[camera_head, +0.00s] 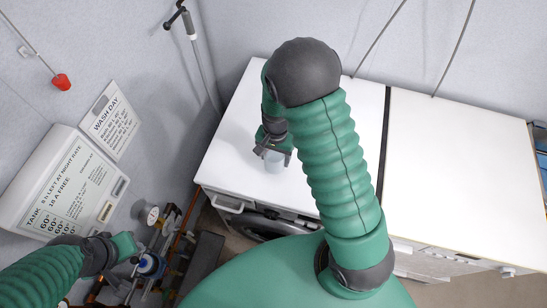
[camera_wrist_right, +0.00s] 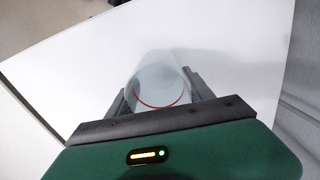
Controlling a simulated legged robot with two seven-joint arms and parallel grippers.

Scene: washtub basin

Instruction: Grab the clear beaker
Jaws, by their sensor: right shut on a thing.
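The clear beaker (camera_head: 274,162) is near the front left part of the white machine top in the head view. My right gripper (camera_head: 272,152) is shut on it, with the arm reaching over from the right. In the right wrist view the beaker (camera_wrist_right: 158,78) sits between the two dark fingers of my right gripper (camera_wrist_right: 160,100), and a red line shows on it. I cannot tell whether its base touches the white top. My left arm enters at the lower left of the head view; its gripper (camera_head: 128,248) is partly seen and its fingers are not clear.
Two white machines (camera_head: 455,165) stand side by side with a dark gap between them; the right top is bare. A white wall unit (camera_head: 70,185) and a wash-day sign (camera_head: 110,120) are at the left. Pipes and a gauge (camera_head: 151,215) are near my left gripper.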

